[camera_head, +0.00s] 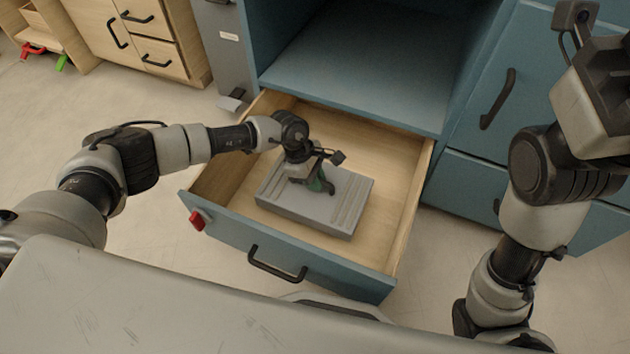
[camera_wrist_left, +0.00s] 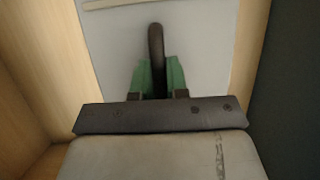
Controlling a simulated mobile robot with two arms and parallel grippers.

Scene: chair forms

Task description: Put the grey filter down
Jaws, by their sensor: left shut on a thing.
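The grey filter (camera_head: 340,207) is a flat, box-shaped grey block with ridged strips on top. It lies inside the open wooden drawer (camera_head: 222,168), and appears to rest on or very near its floor. My left gripper (camera_head: 320,185) reaches down over it, its green fingers shut on the filter's dark handle. In the left wrist view the dark curved handle (camera_wrist_left: 156,50) stands between the green fingers (camera_wrist_left: 160,78), with the pale grey filter top (camera_wrist_left: 205,55) behind. The filter's underside is hidden. My right arm stands at the right, its fingertips not discernible.
The drawer has a blue front with a black handle (camera_head: 277,264) and a red piece (camera_head: 197,220) at its left end. An open blue cabinet compartment (camera_head: 370,75) is above it. Blue closed doors (camera_head: 495,100) stand at the right. Wooden drawer walls are close around the filter.

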